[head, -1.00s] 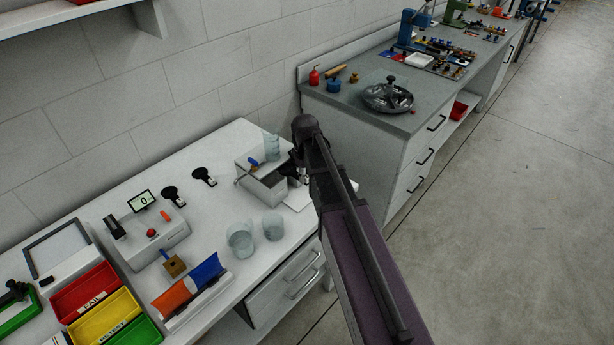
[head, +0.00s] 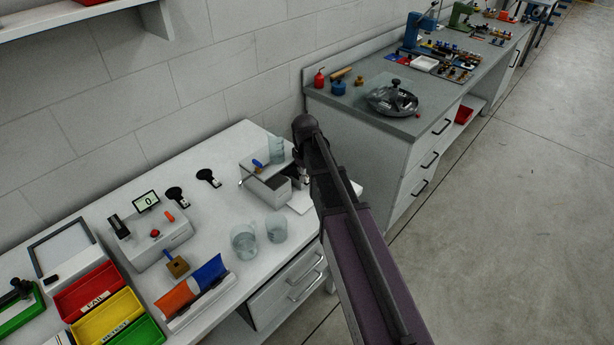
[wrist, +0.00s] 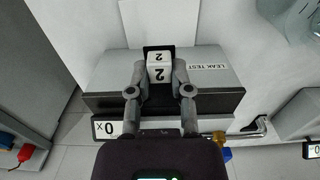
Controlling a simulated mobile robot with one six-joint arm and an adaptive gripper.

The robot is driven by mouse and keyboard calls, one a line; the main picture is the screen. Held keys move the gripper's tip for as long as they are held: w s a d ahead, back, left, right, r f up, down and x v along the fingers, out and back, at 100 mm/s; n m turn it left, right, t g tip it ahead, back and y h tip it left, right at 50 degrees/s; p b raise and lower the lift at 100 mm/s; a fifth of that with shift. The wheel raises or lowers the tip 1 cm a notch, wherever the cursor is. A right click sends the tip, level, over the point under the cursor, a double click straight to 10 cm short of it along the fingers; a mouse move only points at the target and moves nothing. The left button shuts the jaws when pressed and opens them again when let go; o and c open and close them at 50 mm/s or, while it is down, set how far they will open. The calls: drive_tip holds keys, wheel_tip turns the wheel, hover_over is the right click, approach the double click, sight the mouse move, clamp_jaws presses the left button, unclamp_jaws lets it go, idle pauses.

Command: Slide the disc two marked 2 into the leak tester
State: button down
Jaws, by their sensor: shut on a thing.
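The disc two (wrist: 159,66) shows in the wrist view as a white block with a 2 on two faces. My gripper (wrist: 160,76) is shut on it, one finger at each side. The leak tester (wrist: 213,72) is the grey box lettered LEAK TEST beneath it. In the head view the leak tester (head: 267,190) stands at the bench's right end, and my arm hides the disc and most of my gripper.
Two glass beakers (head: 260,236) stand in front of the tester, and a white sheet (wrist: 160,22) lies beside it. A second bench (head: 345,110) stands beyond a gap at the right.

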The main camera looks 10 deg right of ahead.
sight(295, 173)
drive_tip(key=shift+w+a, duration=0.75)
drive_tip(key=shift+w, duration=0.3)
drive_tip(key=shift+w+a, duration=0.7)
drive_tip(key=shift+w, duration=0.3)
idle(1.5)
idle(0.4)
drive_tip(key=shift+c, duration=2.3)
unclamp_jaws()
drive_tip(key=s+d, duration=0.5)
drive_tip(key=s, duration=0.2)
wheel_tip(295, 173, up, 5)
drive_tip(key=p, duration=0.5)
drive_tip(key=shift+w, duration=0.1)
